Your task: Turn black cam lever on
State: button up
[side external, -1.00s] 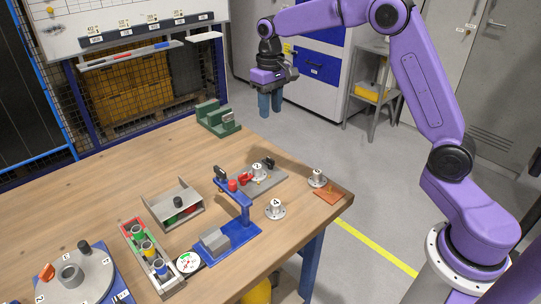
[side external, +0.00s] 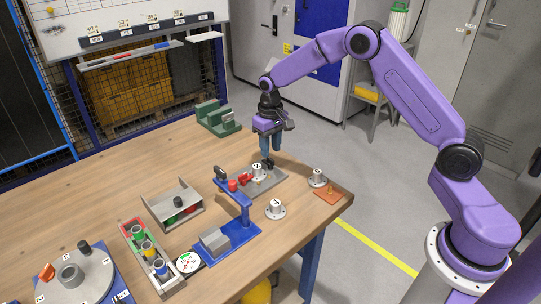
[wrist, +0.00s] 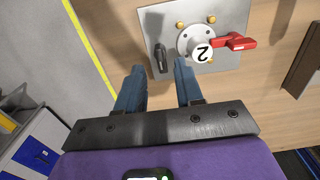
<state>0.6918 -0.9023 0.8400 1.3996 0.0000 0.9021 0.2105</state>
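The black cam lever (wrist: 160,56) stands on a grey plate (wrist: 160,20), to the left of a white hub marked 2 (wrist: 200,48) in the wrist view. It shows small and dark in the side view (side external: 268,163), just below my fingertips. A red lever (wrist: 235,41) is on the hub's right side. My gripper (wrist: 158,74) is open, with its two blue fingers apart and nothing between them. In the wrist view the lever appears just beyond the gap between the fingertips. In the side view my gripper (side external: 270,153) points down over the plate's far end.
A blue stand (side external: 243,205) rises in front of the plate. White numbered hubs (side external: 275,209) stand to the right, one by an orange plate (side external: 334,196). A green block (side external: 217,118) lies behind. A grey tray (side external: 172,207) is to the left. Bare table lies between tray and green block.

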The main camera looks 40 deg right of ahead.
aim_at(270, 159)
jog(key=shift+f, duration=1.85)
grip_shut()
